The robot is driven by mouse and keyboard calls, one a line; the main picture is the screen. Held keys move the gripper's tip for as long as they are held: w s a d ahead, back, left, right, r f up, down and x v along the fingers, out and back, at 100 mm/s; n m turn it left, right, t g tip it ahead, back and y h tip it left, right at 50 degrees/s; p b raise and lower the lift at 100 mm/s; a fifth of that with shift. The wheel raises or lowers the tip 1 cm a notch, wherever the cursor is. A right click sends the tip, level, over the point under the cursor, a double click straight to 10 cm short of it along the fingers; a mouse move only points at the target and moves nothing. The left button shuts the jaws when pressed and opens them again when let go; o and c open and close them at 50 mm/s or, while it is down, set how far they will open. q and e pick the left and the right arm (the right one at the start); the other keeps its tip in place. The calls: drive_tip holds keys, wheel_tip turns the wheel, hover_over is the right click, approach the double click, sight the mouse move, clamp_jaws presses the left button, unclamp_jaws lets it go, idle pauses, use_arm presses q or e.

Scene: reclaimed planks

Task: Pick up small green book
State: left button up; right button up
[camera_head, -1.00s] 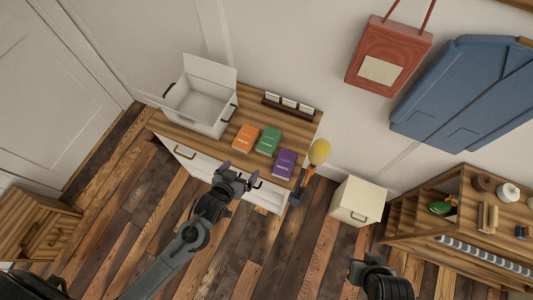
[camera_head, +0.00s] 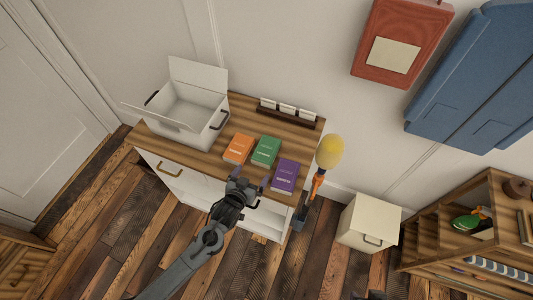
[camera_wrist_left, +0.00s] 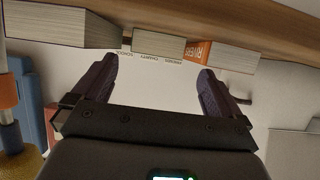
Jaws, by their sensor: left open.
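The small green book (camera_head: 266,152) lies flat on the wooden cabinet top (camera_head: 226,166), between an orange book (camera_head: 238,149) and a purple book (camera_head: 285,176). My left gripper (camera_head: 249,178) is open and empty at the cabinet's front edge, in front of the green book. In the left wrist view, the open fingers (camera_wrist_left: 155,78) point toward the books' edges, with the green book (camera_wrist_left: 158,44) in the middle, apart from them. Only a dark bit of my right arm shows at the bottom edge of the head view; its fingers are hidden.
A white open box (camera_head: 190,112) stands at the left of the cabinet top. A rack with white labels (camera_head: 286,113) sits at the back. A yellow-headed tool (camera_head: 329,152) stands close by the cabinet's right side. A cream box (camera_head: 368,222) is further right.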

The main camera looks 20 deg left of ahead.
sight(260, 163)
use_arm(q)
drive_tip(key=shift+x, duration=1.1)
drive_tip(key=shift+w+d+f+b, duration=0.1)
drive_tip(key=shift+w+f+b, duration=0.15)
drive_tip(key=shift+w, duration=0.25)
drive_tip(key=b+x, duration=0.1)
drive_tip(key=x, duration=0.3)
drive_tip(key=shift+w+d+r, duration=0.1)
drive_tip(key=shift+d+r, duration=0.05)
drive_tip(key=c, duration=1.1)
drive_tip(key=shift+r, duration=0.1)
